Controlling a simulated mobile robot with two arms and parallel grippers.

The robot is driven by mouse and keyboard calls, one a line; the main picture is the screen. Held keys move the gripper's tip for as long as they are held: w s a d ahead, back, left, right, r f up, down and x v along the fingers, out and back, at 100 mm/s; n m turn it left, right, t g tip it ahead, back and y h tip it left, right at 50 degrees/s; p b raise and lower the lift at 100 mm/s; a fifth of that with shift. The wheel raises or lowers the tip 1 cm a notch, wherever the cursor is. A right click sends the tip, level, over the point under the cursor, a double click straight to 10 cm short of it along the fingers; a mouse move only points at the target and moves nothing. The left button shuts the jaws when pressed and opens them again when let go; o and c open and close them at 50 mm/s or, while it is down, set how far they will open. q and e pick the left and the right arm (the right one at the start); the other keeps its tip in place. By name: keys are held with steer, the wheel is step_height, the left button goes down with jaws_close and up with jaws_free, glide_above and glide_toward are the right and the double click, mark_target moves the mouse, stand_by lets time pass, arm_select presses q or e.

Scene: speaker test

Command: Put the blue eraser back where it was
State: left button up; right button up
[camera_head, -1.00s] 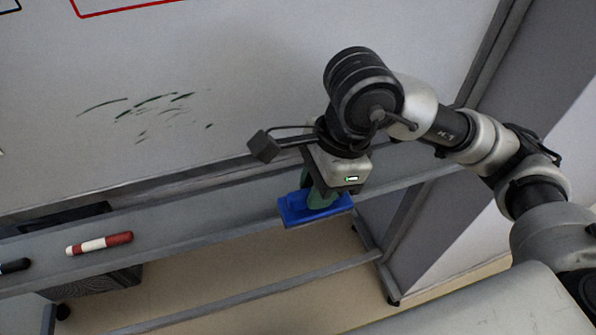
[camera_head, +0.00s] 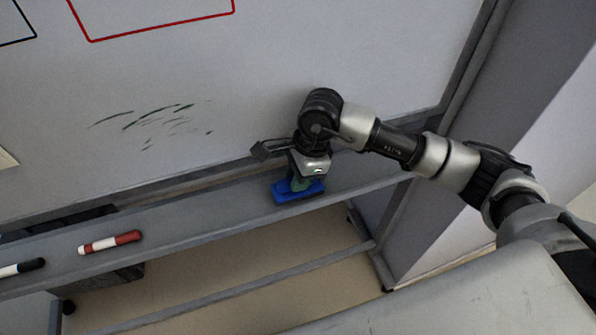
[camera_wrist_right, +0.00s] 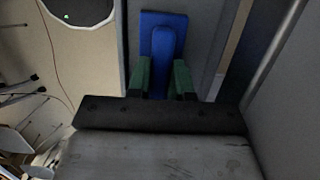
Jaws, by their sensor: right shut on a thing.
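The blue eraser (camera_head: 299,192) is at the whiteboard's grey tray (camera_head: 205,213), toward its right part. My right gripper (camera_head: 299,183) is shut on the eraser from above, with its green fingers on either side. In the right wrist view the eraser (camera_wrist_right: 163,42) shows between the two green fingertips (camera_wrist_right: 160,78). The eraser looks to be on or just above the tray; I cannot tell if it touches. My left gripper is not in view.
A red and white marker (camera_head: 110,243) and a black and white marker (camera_head: 22,267) lie on the tray to the left. The whiteboard (camera_head: 200,70) behind has dark green strokes (camera_head: 158,118) and a red outline. The tray between marker and eraser is clear.

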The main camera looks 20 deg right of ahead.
steer(key=o, duration=0.8)
steer(key=shift+d+r+b, duration=0.1)
steer(key=shift+r+b, duration=0.2)
steer(key=shift+r, duration=0.2)
steer(key=b+v, duration=0.3)
steer(key=v, duration=0.8)
steer(key=shift+s+f, duration=0.1)
steer(key=shift+s, duration=0.05)
